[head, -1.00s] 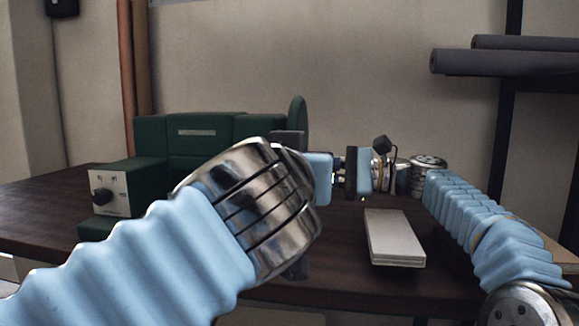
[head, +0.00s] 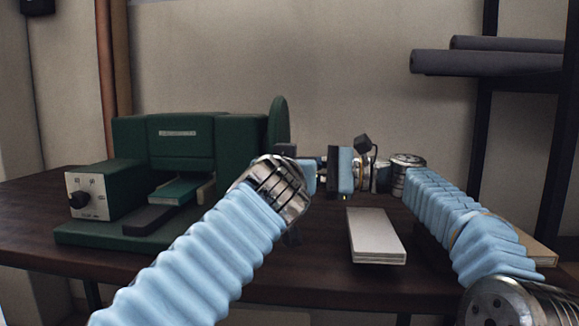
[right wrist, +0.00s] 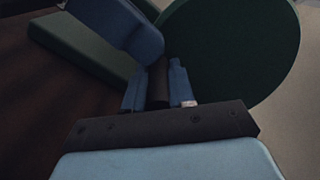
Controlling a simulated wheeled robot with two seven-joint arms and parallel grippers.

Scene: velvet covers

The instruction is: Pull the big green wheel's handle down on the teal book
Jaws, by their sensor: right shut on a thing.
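The big green wheel (head: 278,122) stands on the right side of the dark green press (head: 182,140), seen nearly edge-on. It shows as a large disc (right wrist: 232,45) in the right wrist view. My right gripper (right wrist: 159,78) is shut on the wheel's dark handle (right wrist: 158,88), its blue fingers on either side. In the head view the right gripper (head: 307,176) is beside the wheel, partly behind my left wrist. The teal book (head: 180,191) lies in the press opening. My left gripper is mostly hidden behind its metal wrist, in front of the press's right end.
A pale block (head: 376,234) lies on the dark table (head: 320,284) right of the press. A control box with a black knob (head: 78,199) is at the press's left. Dark rolls (head: 490,62) rest on a rack at upper right.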

